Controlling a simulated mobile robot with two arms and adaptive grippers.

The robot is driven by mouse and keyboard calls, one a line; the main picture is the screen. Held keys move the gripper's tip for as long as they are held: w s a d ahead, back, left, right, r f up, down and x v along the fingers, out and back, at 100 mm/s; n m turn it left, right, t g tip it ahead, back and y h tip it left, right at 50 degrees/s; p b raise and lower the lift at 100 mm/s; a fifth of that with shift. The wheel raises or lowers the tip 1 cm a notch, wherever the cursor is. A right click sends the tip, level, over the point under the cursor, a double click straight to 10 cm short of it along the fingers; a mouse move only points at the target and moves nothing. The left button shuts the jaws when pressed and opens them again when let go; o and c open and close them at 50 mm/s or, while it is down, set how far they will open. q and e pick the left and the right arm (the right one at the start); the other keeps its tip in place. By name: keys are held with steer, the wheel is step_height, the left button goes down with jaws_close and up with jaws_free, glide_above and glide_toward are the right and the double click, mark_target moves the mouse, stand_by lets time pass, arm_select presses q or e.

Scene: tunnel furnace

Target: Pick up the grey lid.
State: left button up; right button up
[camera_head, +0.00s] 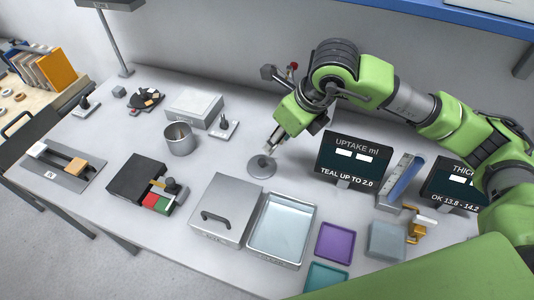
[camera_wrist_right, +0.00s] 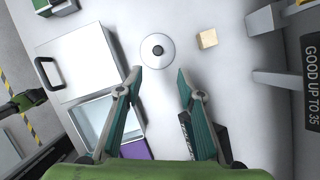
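The grey lid (camera_head: 261,167) is a round flat disc with a dark knob at its centre. It lies flat on the table behind the steel tray. In the right wrist view the lid (camera_wrist_right: 157,50) lies just beyond my fingertips, nearly in line with the gap between them. My right gripper (camera_head: 272,147) is above and slightly behind the lid in the head view. In the right wrist view my right gripper (camera_wrist_right: 160,73) is open, with nothing between its fingers. My left gripper is not in view.
A handled metal box (camera_head: 227,209) and a steel tray (camera_head: 271,256) stand in front of the lid. A grey pot (camera_head: 180,139) is to its left, and an uptake display (camera_head: 352,158) to its right. A small beige block (camera_wrist_right: 208,38) lies near the lid.

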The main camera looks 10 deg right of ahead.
mark_target(262, 161)
steer(key=x, duration=0.3)
steer(key=p+x, duration=0.1)
steer(key=x, duration=0.3)
steer(key=shift+s+a, duration=0.2)
steer(key=shift+s, duration=0.05)
steer(key=shift+w+f+p, duration=0.15)
steer(key=shift+f+p, duration=0.15)
steer(key=shift+f, duration=0.05)
steer(key=shift+w+f, duration=0.1)
steer(key=shift+f, duration=0.05)
steer(key=p+x, duration=0.2)
steer(key=x, duration=0.2)
steer(key=shift+a+f, duration=0.1)
steer(key=shift+a, duration=0.05)
steer(key=shift+f, duration=0.25)
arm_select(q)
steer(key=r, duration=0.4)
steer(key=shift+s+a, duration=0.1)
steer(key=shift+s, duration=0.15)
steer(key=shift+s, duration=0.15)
arm_select(e)
jaws_close()
